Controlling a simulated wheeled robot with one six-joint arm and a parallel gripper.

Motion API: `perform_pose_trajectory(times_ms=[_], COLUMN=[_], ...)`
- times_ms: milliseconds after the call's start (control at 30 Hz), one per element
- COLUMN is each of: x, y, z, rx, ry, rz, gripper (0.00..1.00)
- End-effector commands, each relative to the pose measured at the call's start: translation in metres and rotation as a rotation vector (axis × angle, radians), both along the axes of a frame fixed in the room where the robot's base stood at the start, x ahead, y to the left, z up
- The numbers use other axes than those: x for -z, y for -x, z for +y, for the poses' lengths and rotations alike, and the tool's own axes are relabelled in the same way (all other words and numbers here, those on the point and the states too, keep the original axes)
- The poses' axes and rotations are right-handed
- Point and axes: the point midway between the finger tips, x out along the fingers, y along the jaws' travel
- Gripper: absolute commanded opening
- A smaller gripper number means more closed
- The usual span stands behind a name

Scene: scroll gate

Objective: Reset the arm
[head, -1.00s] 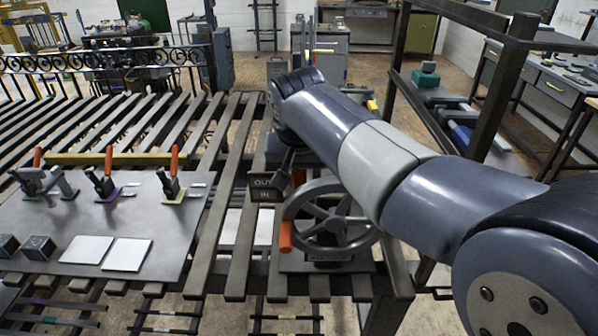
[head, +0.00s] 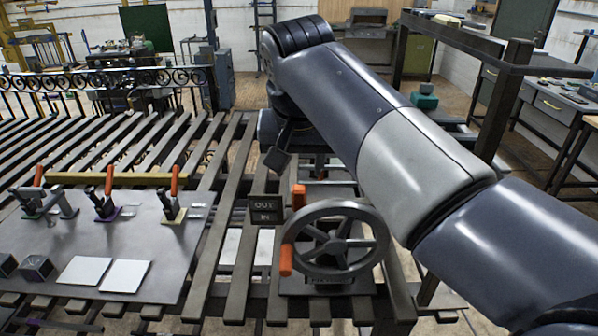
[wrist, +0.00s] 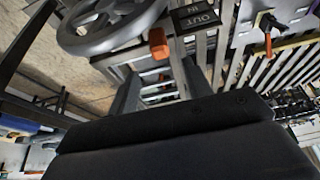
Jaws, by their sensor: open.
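My gripper (wrist: 158,82) is open and empty in the wrist view, its two dark fingers apart. In the head view only a dark part of it (head: 277,158) shows, below the bent end of my arm and above the slatted table; its fingertips cannot be made out there. My arm reaches from the lower right to the upper middle. The grey handwheel (head: 334,211) with an orange handle (head: 286,260) stands below my arm, apart from it. The wheel also shows at the top of the wrist view (wrist: 100,40).
An OUT/IN sign (head: 264,210) stands left of the wheel. A metal plate (head: 140,225) at left bears several orange-handled clamps, pale tiles and dark cubes. A dark frame post (head: 503,100) rises at right, behind my arm. The slatted table (head: 222,200) is otherwise mostly clear.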

Motion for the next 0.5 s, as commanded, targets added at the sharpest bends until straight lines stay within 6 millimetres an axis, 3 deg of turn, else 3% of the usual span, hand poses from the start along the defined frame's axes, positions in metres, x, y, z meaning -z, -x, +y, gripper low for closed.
perform_pose_trajectory(times_ms=[333, 500], x=[0.001, 0.014], y=[0.000, -0.005], z=[0.000, 0.000], rx=[0.000, 0.001], ry=[0.000, 0.002], rz=[0.001, 0.003], gripper=[0.47, 0.47])
